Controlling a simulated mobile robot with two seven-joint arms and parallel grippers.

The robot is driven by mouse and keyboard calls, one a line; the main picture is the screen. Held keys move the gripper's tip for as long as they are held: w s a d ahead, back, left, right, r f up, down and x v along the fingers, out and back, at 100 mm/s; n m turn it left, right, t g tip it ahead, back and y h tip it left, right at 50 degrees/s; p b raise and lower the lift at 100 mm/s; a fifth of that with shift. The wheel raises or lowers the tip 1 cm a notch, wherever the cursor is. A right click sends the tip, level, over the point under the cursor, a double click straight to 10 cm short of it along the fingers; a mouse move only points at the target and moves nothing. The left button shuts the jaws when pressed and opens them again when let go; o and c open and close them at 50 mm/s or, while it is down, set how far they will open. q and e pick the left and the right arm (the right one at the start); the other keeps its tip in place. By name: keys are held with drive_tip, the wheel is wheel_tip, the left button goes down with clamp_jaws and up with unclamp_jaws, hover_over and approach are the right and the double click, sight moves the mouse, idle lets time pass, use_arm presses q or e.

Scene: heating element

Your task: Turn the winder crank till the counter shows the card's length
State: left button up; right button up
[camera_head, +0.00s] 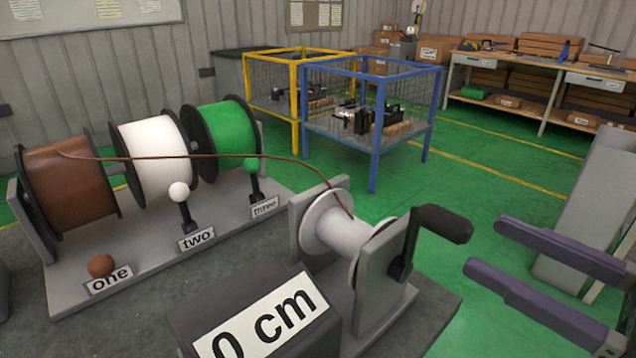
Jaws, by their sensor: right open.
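The winder (330,232) stands in front with a pale drum between two grey uprights. Its black crank handle (445,224) is at the upper right of the winder. The counter (262,322) in front reads "0 cm". A brown wire (200,156) runs from the brown spool (68,185) across to the winder drum. My right gripper (482,245) is open and empty, to the right of the crank handle and apart from it. My left gripper is not in view. I cannot make out a card with a length.
A white spool (155,160) and a green spool (226,138) sit beside the brown one, above labels "one", "two" and "three". Levers with a white knob (179,192) and a green knob (251,164) stand upright; a brown knob (101,265) is low. Wire cages (374,165) stand behind.

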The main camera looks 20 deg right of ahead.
sight(422, 213)
drive_tip(key=x, duration=0.9)
drive_tip(key=shift+w+a, duration=0.3)
drive_tip(key=shift+c, duration=0.3)
clamp_jaws()
idle(0.8)
